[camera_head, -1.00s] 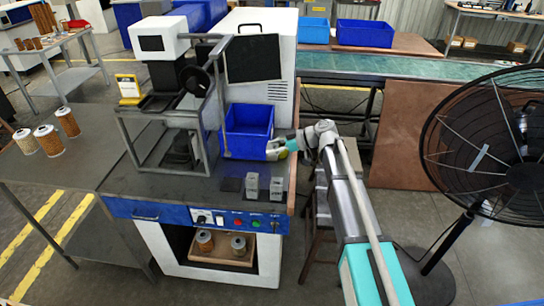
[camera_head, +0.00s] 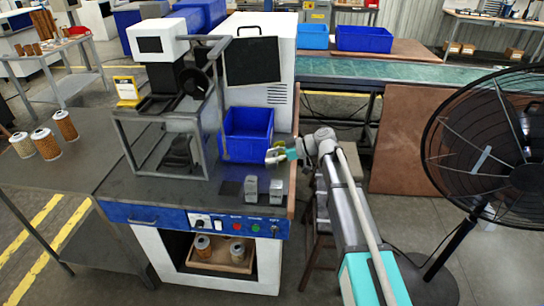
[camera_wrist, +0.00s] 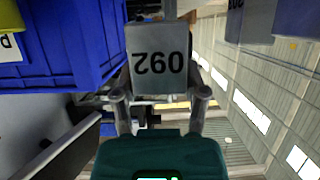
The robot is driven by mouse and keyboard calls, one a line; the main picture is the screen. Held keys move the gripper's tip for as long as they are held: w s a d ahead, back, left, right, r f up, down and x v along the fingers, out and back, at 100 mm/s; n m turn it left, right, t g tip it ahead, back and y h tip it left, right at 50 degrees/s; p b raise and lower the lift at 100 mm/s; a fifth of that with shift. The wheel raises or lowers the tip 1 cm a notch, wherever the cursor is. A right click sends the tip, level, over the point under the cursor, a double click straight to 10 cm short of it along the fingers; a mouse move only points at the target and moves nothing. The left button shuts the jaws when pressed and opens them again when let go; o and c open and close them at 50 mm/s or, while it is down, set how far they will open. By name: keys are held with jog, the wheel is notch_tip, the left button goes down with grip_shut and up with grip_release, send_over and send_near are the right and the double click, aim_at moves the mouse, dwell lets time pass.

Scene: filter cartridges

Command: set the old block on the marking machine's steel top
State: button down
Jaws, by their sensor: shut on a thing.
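My gripper (camera_head: 275,156) is beside the lower right of the blue bin, over the right side of the marking machine's dark steel top (camera_head: 150,192). In the wrist view, my gripper (camera_wrist: 160,98) is shut on a grey block (camera_wrist: 158,62) with a dark number that reads upside down. The held block is small and hard to make out in the head view. Two other grey blocks, one on the left (camera_head: 251,188) and one on the right (camera_head: 276,189), stand on the steel top near its front right edge. A dark square plate (camera_head: 230,188) lies left of them.
The blue bin (camera_head: 247,135) stands behind the blocks; its wall is close in the wrist view (camera_wrist: 75,50). A metal frame (camera_head: 165,120) stands on the left of the top. Several filter cartridges (camera_head: 46,143) stand further left. A large fan (camera_head: 490,140) is at right.

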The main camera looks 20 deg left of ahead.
aim_at(272, 168)
jog(key=shift+f+b, duration=2.5)
jog(key=shift+f, duration=0.25)
jog(key=shift+f+b, duration=0.55)
jog(key=shift+c, duration=0.2)
grip_release()
jog(key=shift+r, duration=0.25)
